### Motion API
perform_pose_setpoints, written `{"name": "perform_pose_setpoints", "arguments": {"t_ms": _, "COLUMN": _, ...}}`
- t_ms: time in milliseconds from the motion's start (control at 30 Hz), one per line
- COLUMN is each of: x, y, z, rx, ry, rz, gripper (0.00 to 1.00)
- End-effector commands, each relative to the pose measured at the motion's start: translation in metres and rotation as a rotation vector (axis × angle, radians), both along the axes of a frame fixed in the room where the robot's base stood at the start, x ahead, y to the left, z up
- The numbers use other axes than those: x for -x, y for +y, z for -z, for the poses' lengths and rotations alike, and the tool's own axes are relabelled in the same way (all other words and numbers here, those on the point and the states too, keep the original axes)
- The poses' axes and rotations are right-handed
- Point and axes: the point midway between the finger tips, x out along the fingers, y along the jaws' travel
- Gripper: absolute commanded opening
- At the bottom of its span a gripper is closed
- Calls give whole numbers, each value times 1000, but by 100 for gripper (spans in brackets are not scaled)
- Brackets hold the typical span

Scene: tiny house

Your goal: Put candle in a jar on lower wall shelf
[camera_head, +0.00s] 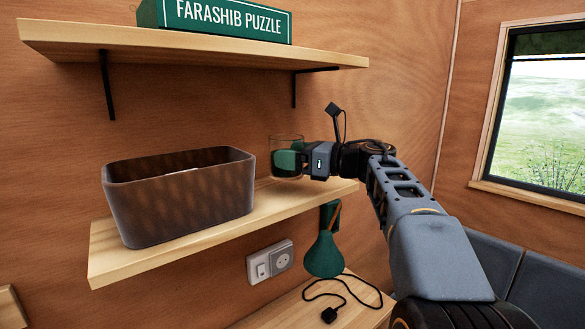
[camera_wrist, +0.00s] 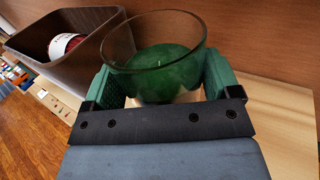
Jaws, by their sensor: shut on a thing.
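The candle in a jar (camera_head: 286,142) is a clear glass with green wax inside. It also shows in the wrist view (camera_wrist: 155,72), upright between the two green fingers. My gripper (camera_head: 289,160) is shut on the jar, with a finger on each side of it. The jar is over the right part of the lower wall shelf (camera_head: 120,262), to the right of the brown box. The bare shelf top shows beside the jar in the wrist view (camera_wrist: 275,125). I cannot tell whether the jar's base touches the shelf, because my gripper hides it.
The brown box (camera_head: 178,205) stands on the left of the lower shelf and holds a red-and-white item (camera_wrist: 66,45). The upper shelf (camera_head: 200,43) bears a green puzzle box (camera_head: 222,20). A green hanging object (camera_head: 324,250), a socket (camera_head: 270,262) and a cable (camera_head: 345,292) are below.

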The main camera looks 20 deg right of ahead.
Motion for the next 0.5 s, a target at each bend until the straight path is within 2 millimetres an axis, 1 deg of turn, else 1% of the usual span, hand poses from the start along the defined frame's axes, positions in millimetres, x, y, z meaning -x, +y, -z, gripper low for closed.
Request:
{"name": "perform_pose_setpoints", "arguments": {"t_ms": 67, "x": -5, "y": 2, "z": 7, "rx": -2, "ry": 3, "rz": -2, "gripper": 45}}
{"name": "perform_pose_setpoints", "arguments": {"t_ms": 200, "x": -4, "y": 2, "z": 23, "rx": -2, "ry": 2, "rz": -1, "gripper": 45}}
{"name": "perform_pose_setpoints", "arguments": {"t_ms": 300, "x": -4, "y": 1, "z": 31, "rx": -1, "ry": 0, "rz": -1, "gripper": 45}}
{"name": "perform_pose_setpoints", "arguments": {"t_ms": 500, "x": -4, "y": 1, "z": 34, "rx": -2, "ry": -1, "rz": -1, "gripper": 45}}
